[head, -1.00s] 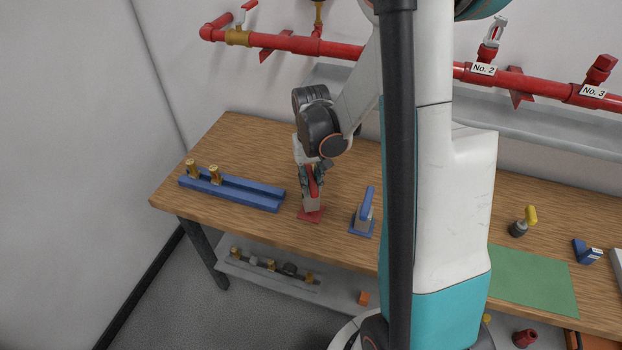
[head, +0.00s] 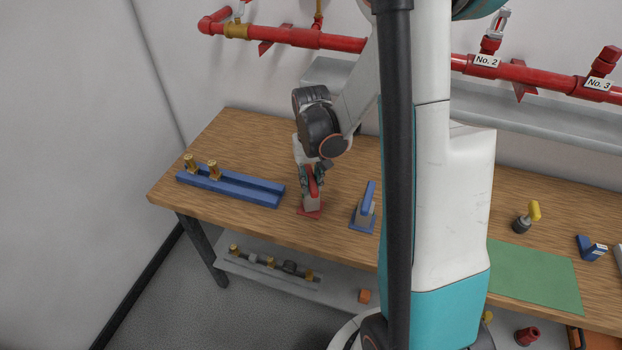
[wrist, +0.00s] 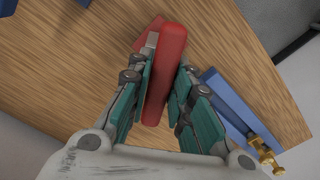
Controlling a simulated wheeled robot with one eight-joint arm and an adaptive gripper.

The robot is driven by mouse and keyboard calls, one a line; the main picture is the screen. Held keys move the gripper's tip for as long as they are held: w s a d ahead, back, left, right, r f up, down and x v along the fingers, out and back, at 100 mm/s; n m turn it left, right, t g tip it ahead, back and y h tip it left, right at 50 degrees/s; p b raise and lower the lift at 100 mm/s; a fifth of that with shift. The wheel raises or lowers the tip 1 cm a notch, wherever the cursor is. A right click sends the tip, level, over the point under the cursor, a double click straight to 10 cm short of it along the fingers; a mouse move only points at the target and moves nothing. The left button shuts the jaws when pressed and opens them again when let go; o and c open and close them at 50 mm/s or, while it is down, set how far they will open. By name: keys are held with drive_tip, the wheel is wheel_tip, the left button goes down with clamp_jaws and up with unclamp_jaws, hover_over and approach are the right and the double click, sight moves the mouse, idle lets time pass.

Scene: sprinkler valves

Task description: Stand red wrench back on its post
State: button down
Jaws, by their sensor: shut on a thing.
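The red wrench (wrist: 168,70) is between the teal fingers of my gripper (wrist: 165,82), which is shut on it. In the head view the red wrench (head: 313,182) is upright, directly above a grey post (head: 310,203) on a red base (head: 309,213). I cannot tell whether the wrench is fully seated, as my fingers cover part of it. The red base (wrist: 145,36) also shows partly behind the wrench in the wrist view.
A blue wrench (head: 369,193) stands on a blue-based post close on the right. A blue rail (head: 240,187) with brass fittings lies to the left. A green mat (head: 535,278) and a yellow-handled valve (head: 532,212) are farther right. Red pipes (head: 290,38) run along the wall.

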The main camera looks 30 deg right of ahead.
drive_tip(key=shift+f+b, duration=0.4)
drive_tip(key=shift+f, duration=0.1)
drive_tip(key=c, duration=1.4)
unclamp_jaws()
drive_tip(key=shift+o, duration=0.2)
wheel_tip(320, 180, up, 12)
